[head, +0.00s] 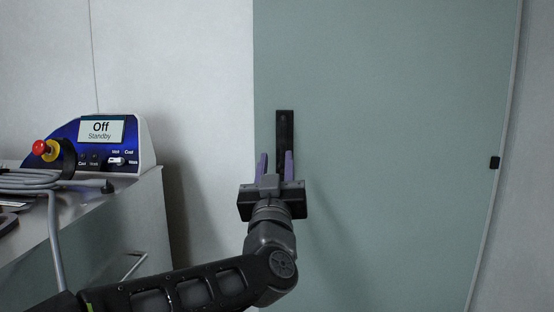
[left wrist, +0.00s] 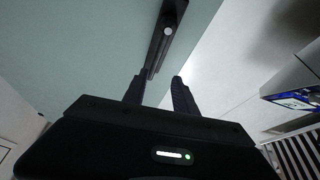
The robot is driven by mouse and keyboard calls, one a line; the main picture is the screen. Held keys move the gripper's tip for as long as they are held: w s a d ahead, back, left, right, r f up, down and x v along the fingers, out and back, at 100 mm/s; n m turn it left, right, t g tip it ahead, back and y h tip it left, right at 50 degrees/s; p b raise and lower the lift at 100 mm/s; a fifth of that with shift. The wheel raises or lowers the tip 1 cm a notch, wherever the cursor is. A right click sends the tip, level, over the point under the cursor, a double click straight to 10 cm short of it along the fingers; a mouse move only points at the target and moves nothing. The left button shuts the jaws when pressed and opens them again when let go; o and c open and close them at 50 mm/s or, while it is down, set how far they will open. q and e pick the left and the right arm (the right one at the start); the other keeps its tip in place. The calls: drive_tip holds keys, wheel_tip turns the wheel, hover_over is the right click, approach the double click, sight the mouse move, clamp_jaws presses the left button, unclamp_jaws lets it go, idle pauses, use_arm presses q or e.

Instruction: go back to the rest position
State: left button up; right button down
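My left gripper (head: 275,162) is in the middle of the head view, its two purple-grey fingers pointing up and spread apart. It is in front of a dark vertical handle (head: 285,128) on a grey-green door panel (head: 400,130). Nothing is seen held, and I cannot tell whether a finger touches the handle. My right gripper is not in view.
At the left, a machine (head: 106,146) with a display reading "Off Standby" and a red knob (head: 39,147) stands on a metal counter (head: 125,190). A grey cable (head: 55,240) hangs over its front. A small black fitting (head: 494,163) is on the panel's right edge.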

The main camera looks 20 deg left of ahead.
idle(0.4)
use_arm(q)
drive_tip(key=w+d+f+m+g+h, duration=0.2)
drive_tip(key=d+f+h, duration=0.35)
drive_tip(key=f, duration=0.65)
drive_tip(key=w+d+f+m+g+h, duration=0.1)
drive_tip(key=w+d+f+g+h, duration=0.2)
drive_tip(key=d+f, duration=0.7)
drive_tip(key=s+f+m+g+h, duration=0.1)
drive_tip(key=s+f+g, duration=0.15)
drive_tip(key=f, duration=0.85)
drive_tip(key=s+f+g+h, duration=0.1)
drive_tip(key=s+f+g, duration=0.15)
drive_tip(key=f, duration=0.95)
drive_tip(key=s+f+g, duration=1)
drive_tip(key=s+f, duration=2)
drive_tip(key=s, duration=0.1)
wheel_tip(320, 180, up, 17)
drive_tip(key=n+p, duration=0.1)
drive_tip(key=p, duration=1.6)
drive_tip(key=shift+s+d+g, duration=0.2)
drive_tip(key=shift+s+g, duration=0.05)
drive_tip(key=shift+g, duration=0.05)
